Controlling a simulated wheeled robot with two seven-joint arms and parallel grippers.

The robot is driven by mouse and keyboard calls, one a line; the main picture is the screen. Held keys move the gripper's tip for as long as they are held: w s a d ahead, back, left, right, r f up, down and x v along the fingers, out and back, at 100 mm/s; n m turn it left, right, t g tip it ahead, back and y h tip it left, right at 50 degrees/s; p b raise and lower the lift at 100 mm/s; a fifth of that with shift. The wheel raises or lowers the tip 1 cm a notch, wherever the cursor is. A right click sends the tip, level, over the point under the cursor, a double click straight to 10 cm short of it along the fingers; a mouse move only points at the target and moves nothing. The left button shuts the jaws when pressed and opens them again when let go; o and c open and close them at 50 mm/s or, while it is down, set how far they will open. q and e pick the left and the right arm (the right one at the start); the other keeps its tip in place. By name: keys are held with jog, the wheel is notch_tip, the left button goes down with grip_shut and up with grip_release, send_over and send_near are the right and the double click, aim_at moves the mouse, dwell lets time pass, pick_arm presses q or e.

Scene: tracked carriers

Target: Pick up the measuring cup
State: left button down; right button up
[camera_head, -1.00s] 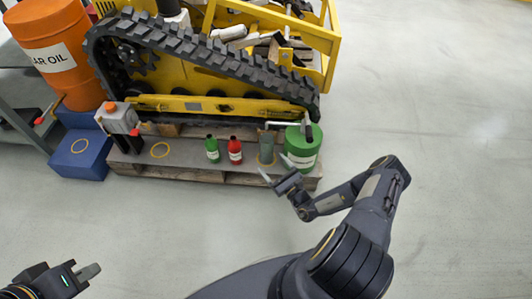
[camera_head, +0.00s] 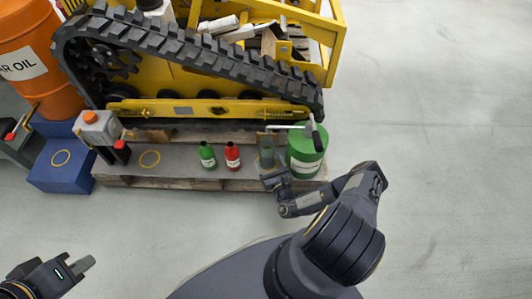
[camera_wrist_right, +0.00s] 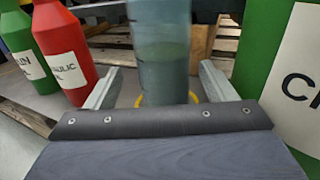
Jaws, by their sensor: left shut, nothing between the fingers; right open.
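The measuring cup (camera_head: 266,152) is a clear grey-green cylinder standing upright on the pallet, left of a green canister. In the right wrist view the cup (camera_wrist_right: 160,50) stands on a yellow ring, its top cut off by the frame. My right gripper (camera_head: 272,172) is low at the front of the cup. It is open, with one finger on each side of the cup and a small gap showing at both sides. My left gripper (camera_head: 83,265) is shut and empty at the lower left, far from the cup.
The green canister (camera_head: 306,160) stands close right of the cup. A red bottle (camera_head: 232,157) and green bottle (camera_head: 207,156) stand to its left. The tracked carrier (camera_head: 195,60) rises behind. A grey can (camera_head: 97,127) with an orange cap stands further left. The floor in front is clear.

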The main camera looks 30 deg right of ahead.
jog(key=w+b, duration=0.1)
jog(key=w, duration=0.1)
jog(key=w+d+b, duration=0.1)
jog(key=w, duration=0.2)
jog(key=shift+d+f, duration=0.15)
jog(key=shift+f, duration=0.05)
jog(key=shift+w, duration=0.25)
jog(key=shift+r, duration=0.1)
jog(key=c, duration=1.3)
jog(key=shift+r, duration=0.15)
